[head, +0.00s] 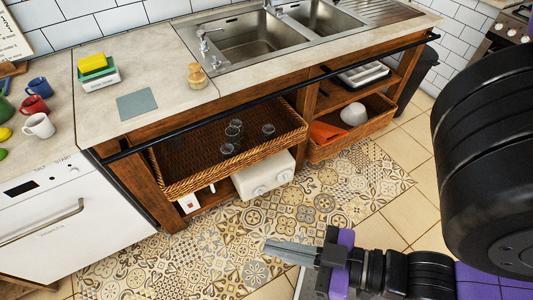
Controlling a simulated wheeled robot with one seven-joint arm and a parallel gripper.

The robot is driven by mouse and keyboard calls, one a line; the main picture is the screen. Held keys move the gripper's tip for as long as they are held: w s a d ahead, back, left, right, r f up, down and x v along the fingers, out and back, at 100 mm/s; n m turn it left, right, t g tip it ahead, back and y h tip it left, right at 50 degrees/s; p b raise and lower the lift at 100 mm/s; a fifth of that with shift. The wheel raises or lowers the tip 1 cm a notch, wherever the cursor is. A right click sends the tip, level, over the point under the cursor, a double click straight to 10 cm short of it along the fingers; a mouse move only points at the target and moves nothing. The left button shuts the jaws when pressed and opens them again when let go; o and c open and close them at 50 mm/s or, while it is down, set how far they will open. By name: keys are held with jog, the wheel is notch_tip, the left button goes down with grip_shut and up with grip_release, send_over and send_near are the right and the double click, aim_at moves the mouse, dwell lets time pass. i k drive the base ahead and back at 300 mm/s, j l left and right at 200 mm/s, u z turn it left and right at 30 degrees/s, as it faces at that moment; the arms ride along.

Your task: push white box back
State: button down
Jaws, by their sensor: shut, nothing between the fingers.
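A white box (262,178) with round knobs on its front sits low under the counter, below the left wicker basket. Its front sticks out past the basket's edge, over the patterned floor. A smaller white item (189,203) with a red mark stands to its left on the lower shelf. My gripper (268,248) is shut and empty, pointing left. It appears in front of the shelving, apart from the white box, and lower in the picture.
The left wicker basket (180,188) holds several glasses and juts out above the box. A right basket (376,126) holds an orange item and a white bowl. A black rail (270,96) runs along the counter. A white dishwasher (50,225) stands left. The patterned floor (150,265) is clear.

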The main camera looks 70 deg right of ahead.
aim_at(265, 172)
jog(key=z, duration=1.3)
